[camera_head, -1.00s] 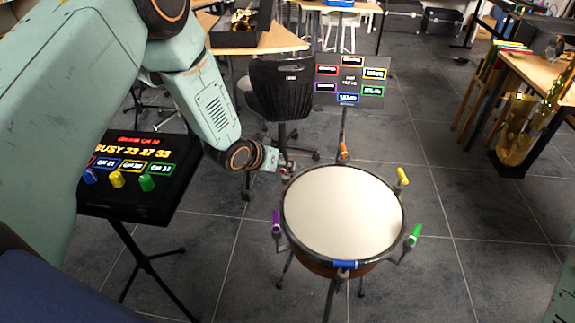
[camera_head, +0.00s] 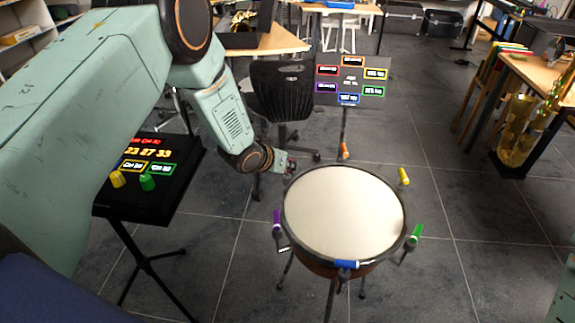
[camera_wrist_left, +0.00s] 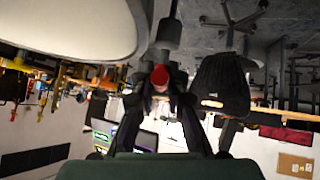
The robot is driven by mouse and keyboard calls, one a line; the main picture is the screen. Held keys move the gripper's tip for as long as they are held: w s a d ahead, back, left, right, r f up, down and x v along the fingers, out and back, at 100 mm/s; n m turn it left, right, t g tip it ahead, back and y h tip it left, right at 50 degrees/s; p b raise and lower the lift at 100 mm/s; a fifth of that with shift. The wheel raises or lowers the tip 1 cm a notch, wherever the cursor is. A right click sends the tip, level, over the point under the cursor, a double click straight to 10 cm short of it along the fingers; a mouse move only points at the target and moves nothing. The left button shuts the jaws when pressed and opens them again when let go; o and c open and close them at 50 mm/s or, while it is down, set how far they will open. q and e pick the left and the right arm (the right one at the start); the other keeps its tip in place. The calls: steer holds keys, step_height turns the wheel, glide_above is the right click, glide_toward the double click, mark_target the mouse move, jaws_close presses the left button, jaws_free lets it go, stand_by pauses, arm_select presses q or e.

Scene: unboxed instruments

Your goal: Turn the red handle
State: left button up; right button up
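The round drum-like instrument (camera_head: 343,213) has a pale top and coloured handles around its rim. The red handle (camera_wrist_left: 161,76) shows in the left wrist view as a red end between the dark fingers of my left gripper (camera_wrist_left: 162,84). The fingers look closed around it; their exact contact is hard to see. In the head view my left gripper (camera_head: 291,168) is at the instrument's upper-left rim, and the red handle is mostly hidden there. My right gripper is not in view.
Purple (camera_head: 277,221), orange (camera_head: 344,150), yellow (camera_head: 403,176), green (camera_head: 415,234) and blue (camera_head: 346,264) handles surround the rim. A label board (camera_head: 350,80) stands behind. A black console (camera_head: 150,205) with coloured knobs stands left, partly behind my arm. A black chair (camera_head: 281,90) is behind the gripper.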

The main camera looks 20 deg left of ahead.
arm_select(q)
jaws_close()
steer(key=shift+r+m+g+h+p, duration=0.1)
steer(key=shift+m+g+h+p, duration=0.2)
steer(key=shift+m+h+p, duration=0.6)
steer(key=o, duration=0.6)
jaws_free()
steer(key=shift+o, duration=0.2)
steer(key=shift+s, duration=0.1)
